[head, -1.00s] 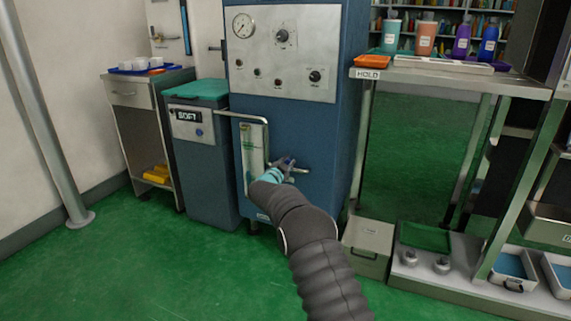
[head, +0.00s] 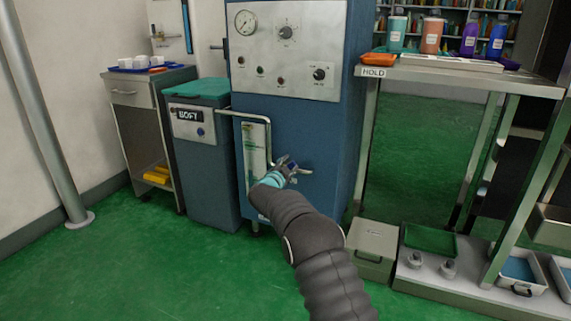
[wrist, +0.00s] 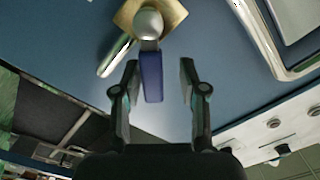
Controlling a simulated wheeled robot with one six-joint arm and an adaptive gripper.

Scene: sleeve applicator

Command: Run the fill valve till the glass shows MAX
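The fill valve's blue lever (wrist: 152,82) hangs below a round grey knob (wrist: 149,23) on a brass-coloured plate (wrist: 174,14) in the wrist view. My gripper (wrist: 160,72) is open, with the lever between its fingers. The lever is nearer the left finger, and a gap shows to the right finger. In the head view my gripper (head: 291,166) is at the valve on the blue machine's front and partly hides it. The level glass (head: 256,140) stands upright just left of it, its lower part behind my arm. Its level and marks are too small to read.
A bent metal pipe (head: 243,114) runs around the glass, close to my gripper. A blue bin (head: 205,155) with a teal lid stands left. A steel table (head: 455,78) with bottles stands right. A grey box (head: 372,246) sits on the floor. Green floor in front is clear.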

